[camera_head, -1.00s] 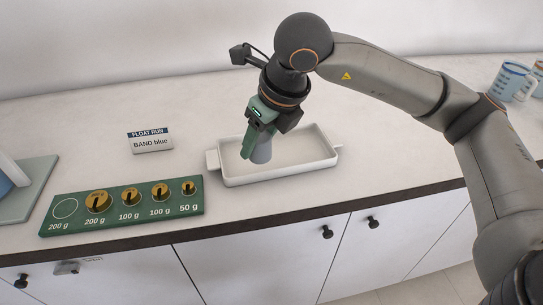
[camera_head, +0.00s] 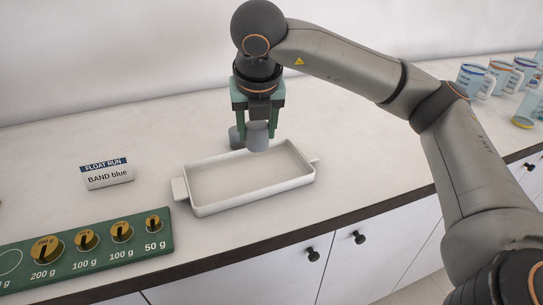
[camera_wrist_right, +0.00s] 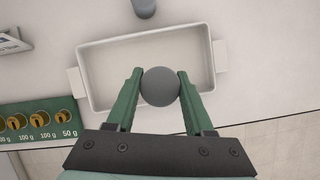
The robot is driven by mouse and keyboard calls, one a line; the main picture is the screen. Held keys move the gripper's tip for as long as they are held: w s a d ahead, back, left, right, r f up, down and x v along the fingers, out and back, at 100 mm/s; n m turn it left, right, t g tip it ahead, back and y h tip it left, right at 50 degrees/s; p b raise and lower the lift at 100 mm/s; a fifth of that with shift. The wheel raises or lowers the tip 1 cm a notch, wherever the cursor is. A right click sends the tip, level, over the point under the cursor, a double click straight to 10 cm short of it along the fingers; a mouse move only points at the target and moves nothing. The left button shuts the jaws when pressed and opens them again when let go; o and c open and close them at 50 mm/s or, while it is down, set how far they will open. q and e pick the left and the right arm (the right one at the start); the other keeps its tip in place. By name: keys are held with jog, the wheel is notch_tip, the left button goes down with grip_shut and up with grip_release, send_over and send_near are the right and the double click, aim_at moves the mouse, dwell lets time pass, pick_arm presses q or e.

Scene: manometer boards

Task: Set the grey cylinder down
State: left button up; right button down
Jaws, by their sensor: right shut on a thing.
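My right gripper (camera_head: 257,118) points straight down and is shut on a grey cylinder (camera_head: 257,139), which it holds upright. In the right wrist view my gripper (camera_wrist_right: 160,88) has a finger on each side of the cylinder's round top (camera_wrist_right: 160,86), with the white tray (camera_wrist_right: 98,103) below. In the head view the cylinder overlaps the back rim of the tray (camera_head: 200,209) and appears raised above it. A second grey cylinder (camera_head: 236,138) stands on the counter behind the tray; it also shows at the top of the wrist view (camera_wrist_right: 144,8). My left gripper is out of view.
A green board (camera_head: 100,262) with brass weights lies at the front left, near the counter edge. A "FLOAT RUN, BAND blue" card (camera_head: 107,174) stands behind it. Blue-banded measuring jugs (camera_head: 473,80) stand at the far right. The counter (camera_head: 370,165) right of the tray is clear.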

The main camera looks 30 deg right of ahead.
jog(key=d+f, duration=0.2)
jog(key=w+d+f, duration=0.1)
jog(key=d+f, duration=0.1)
jog(key=f, duration=0.1)
jog(key=shift+f, duration=0.15)
jog(key=f, duration=0.3)
jog(key=shift+w+d+f, duration=0.1)
jog(key=shift+d+f, duration=0.05)
jog(key=shift+d, duration=0.2)
jog(key=shift+f, duration=0.15)
jog(key=shift+b, duration=0.3)
jog(key=shift+f, duration=0.25)
jog(key=shift+c, duration=1.4)
grip_release()
jog(key=shift+r, duration=0.1)
jog(key=shift+r, duration=0.1)
jog(key=shift+r, duration=0.3)
jog(key=v, duration=1.1)
jog(key=shift+a+r+p, duration=0.2)
jog(key=shift+p, duration=0.25)
